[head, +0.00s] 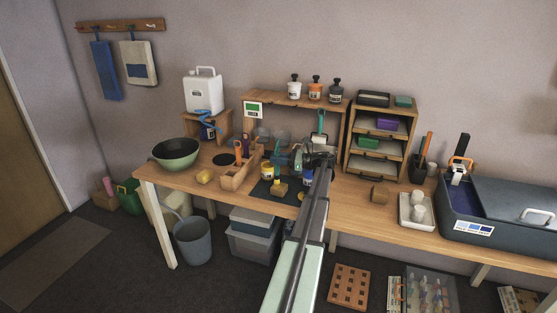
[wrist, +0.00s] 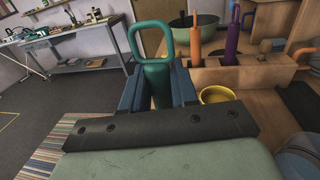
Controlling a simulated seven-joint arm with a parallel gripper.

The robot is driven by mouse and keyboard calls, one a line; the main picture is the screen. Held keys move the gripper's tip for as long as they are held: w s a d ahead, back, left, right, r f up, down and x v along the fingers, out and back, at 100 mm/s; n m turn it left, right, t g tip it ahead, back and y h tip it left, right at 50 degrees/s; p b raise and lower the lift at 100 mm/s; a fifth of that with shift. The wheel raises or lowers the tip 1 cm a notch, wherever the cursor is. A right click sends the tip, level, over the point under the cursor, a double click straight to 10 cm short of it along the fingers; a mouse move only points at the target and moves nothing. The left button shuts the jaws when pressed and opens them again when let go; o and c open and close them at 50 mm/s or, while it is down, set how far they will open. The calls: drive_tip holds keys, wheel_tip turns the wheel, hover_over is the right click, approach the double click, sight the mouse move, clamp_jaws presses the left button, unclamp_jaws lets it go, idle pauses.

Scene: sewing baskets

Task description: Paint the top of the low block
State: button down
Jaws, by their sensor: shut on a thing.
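My gripper (wrist: 159,88) is shut on a dark green tool (wrist: 157,75) with a loop at its upper end. The tool stands roughly upright between the jaws, its lower end hidden in the wrist view. In the head view my gripper (head: 290,160) is small, over the bench near the dark mat, with the green handle (head: 278,147) beside it. A small tan block (head: 279,189) sits on the mat, below the gripper in the picture. A brown block (head: 379,194) lies further right on the bench. I cannot tell which is the low block.
A wooden holder (head: 235,181) with upright orange and purple handles stands left of the mat; a green bowl (head: 176,153) is beyond it. A yellow cup (wrist: 216,95) is close to the jaws. A blue-and-white jar (head: 307,178) stands near my arm.

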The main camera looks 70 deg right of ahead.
drive_tip(key=shift+r, duration=3.1)
drive_tip(key=shift+r, duration=1.4)
